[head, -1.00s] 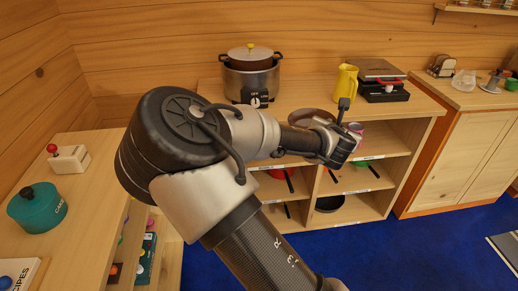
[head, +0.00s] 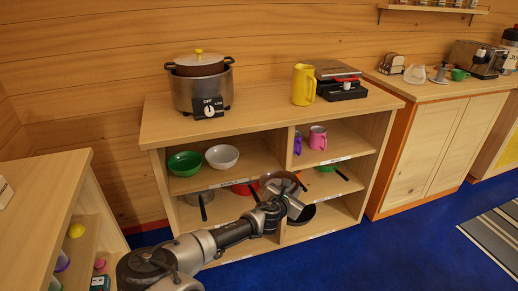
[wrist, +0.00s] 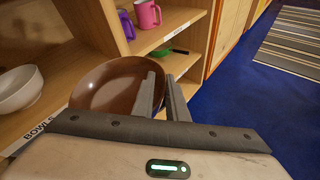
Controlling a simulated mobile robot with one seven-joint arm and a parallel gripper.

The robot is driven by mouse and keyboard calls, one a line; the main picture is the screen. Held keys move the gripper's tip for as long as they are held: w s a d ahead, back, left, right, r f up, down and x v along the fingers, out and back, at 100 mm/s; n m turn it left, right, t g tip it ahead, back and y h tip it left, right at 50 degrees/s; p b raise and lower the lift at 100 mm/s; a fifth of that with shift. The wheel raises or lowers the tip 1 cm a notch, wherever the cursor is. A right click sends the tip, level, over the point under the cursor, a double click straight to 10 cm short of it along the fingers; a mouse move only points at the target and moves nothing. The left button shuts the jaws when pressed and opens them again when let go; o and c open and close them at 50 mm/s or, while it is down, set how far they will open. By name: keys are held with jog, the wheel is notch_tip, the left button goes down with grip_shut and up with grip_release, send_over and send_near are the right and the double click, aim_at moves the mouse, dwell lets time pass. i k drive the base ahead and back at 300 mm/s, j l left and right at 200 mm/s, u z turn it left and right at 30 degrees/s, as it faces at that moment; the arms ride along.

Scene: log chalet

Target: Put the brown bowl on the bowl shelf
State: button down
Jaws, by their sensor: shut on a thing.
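The brown bowl (wrist: 98,88) is in my gripper (wrist: 163,92), whose fingers are shut on its right rim in the wrist view. In the head view, the bowl (head: 283,179) is partly hidden by my gripper (head: 287,196), in front of the shelf unit. The bowl shelf (head: 205,181) is the upper left compartment, holding a green bowl (head: 185,163) and a white bowl (head: 222,157). Its BOWLS label (wrist: 40,132) and the white bowl (wrist: 18,87) show left of the held bowl in the wrist view.
A divider (head: 289,150) separates the bowls from a purple mug (head: 298,143) and a pink mug (head: 318,138). Pans lie in the lower compartments.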

aim_at(257, 158)
jog(key=i+j, duration=0.2)
jog(key=i, duration=0.3)
jog(key=i+j+z, duration=0.15)
jog(key=i, duration=0.35)
